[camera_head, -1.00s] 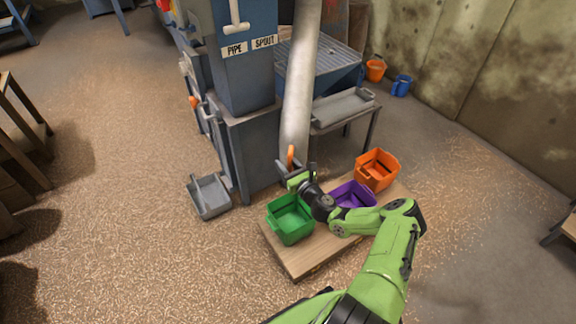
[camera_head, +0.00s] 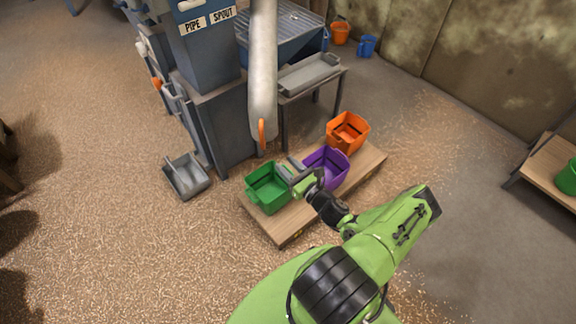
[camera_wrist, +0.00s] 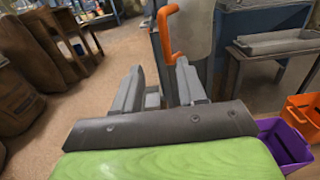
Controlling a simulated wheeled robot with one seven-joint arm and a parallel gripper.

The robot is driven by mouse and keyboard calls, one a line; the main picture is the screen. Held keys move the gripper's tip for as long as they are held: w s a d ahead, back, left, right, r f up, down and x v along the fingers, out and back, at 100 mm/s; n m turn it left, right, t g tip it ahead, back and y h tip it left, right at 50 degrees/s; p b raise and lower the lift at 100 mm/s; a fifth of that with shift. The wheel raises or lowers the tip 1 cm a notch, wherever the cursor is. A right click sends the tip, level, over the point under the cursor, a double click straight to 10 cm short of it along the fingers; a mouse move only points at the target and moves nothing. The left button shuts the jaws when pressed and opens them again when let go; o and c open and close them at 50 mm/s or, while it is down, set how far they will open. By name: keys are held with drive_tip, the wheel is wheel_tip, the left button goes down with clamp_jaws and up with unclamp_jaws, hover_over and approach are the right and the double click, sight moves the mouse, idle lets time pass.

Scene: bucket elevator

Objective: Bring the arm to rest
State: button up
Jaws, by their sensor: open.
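My gripper (camera_head: 287,168) is over the low wooden platform, in front of the gap between the green bucket (camera_head: 263,191) and the purple bucket (camera_head: 327,172) in the head view. In the wrist view its two grey fingers (camera_wrist: 158,88) stand apart with nothing between them. The orange handle (camera_head: 261,133) at the end of the white pipe (camera_head: 262,60) is beyond the gripper, and no contact with it shows. In the wrist view the handle (camera_wrist: 169,32) rises just past the fingertips. My green arm reaches in from the lower right, bent at the elbow.
An orange bucket (camera_head: 350,128) stands at the far end of the wooden platform (camera_head: 285,229). A grey scoop-like bin (camera_head: 184,178) sits on the grain-strewn floor. A wooden table (camera_head: 548,170) with a green bucket (camera_head: 567,178) is at the right. Open floor lies at the left.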

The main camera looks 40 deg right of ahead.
drive_tip(key=s+a+r+n+g+y+p, duration=0.15)
drive_tip(key=a+r+n+g+y, duration=0.25)
drive_tip(key=a+r+n+g, duration=0.6)
drive_tip(key=s+a+r+n+g+y+p, duration=0.1)
drive_tip(key=a+r+n+g+y+p, duration=0.45)
drive_tip(key=n, duration=0.95)
drive_tip(key=s+a+r+n+t+h+p, duration=0.1)
drive_tip(key=s+a+r+n+h, duration=0.1)
drive_tip(key=s+r+n+h, duration=0.3)
drive_tip(key=s+a+r+n+t+h+p, duration=0.1)
drive_tip(key=s+r+n+h, duration=0.4)
drive_tip(key=s+r, duration=0.8)
wheel_tip(320, 180, up, 8)
drive_tip(key=shift+s+a+r+n+t, duration=0.15)
drive_tip(key=shift+a+n+t, duration=0.15)
drive_tip(key=shift+a+t, duration=0.25)
